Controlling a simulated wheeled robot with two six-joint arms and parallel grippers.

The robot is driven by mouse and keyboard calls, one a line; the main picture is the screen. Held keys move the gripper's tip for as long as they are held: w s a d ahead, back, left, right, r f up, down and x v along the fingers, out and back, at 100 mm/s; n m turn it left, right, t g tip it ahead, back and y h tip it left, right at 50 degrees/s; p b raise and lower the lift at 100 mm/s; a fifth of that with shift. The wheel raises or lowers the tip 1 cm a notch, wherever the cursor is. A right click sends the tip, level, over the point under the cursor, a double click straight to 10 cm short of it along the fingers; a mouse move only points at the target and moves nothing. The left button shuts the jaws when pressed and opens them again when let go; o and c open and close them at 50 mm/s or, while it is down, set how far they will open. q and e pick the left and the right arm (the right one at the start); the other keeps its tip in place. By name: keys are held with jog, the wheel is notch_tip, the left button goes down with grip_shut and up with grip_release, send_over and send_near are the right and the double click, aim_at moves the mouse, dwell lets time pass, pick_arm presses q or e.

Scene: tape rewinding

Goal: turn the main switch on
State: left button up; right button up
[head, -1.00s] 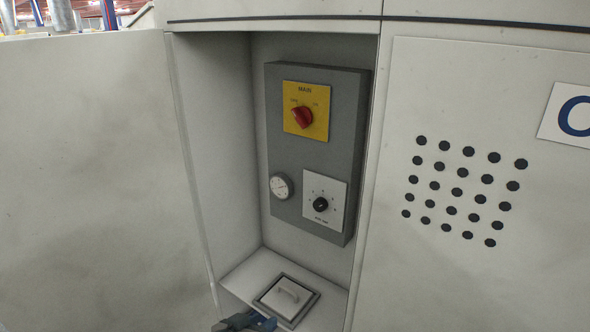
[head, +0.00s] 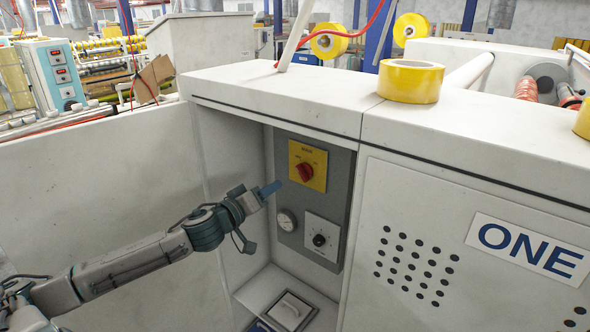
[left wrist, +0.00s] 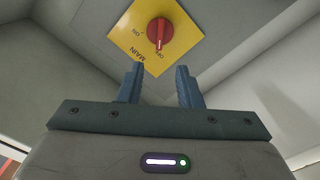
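The main switch is a red knob (head: 305,172) on a yellow plate (head: 319,158) at the top of a grey panel in the cabinet recess. In the left wrist view the knob (left wrist: 160,33) has its white mark at OFF; the ON label is to its left on the yellow plate (left wrist: 130,38). My left gripper (head: 270,190) is at the recess, just left of and slightly below the knob in the head view. The left wrist view shows its two blue fingers (left wrist: 159,85) apart and empty, short of the knob. My right gripper does not show clearly.
Below the switch are a round gauge (head: 287,221) and a black dial (head: 319,240). Recess side walls stand close around the gripper. A yellow tape roll (head: 410,82) lies on the cabinet top.

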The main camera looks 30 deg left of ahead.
aim_at(298, 171)
pick_arm(q)
jog(key=shift+w+d+p, duration=0.15)
jog(key=shift+w+p, duration=0.35)
jog(key=shift+w, duration=1.25)
jog(key=shift+w+d+p, duration=0.15)
jog(key=shift+w+p, duration=0.4)
jog(key=shift+w, duration=1.2)
jog(key=shift+w+d+p, duration=0.15)
jog(key=shift+w+p, duration=0.35)
jog(key=shift+w, duration=1.25)
grip_shut()
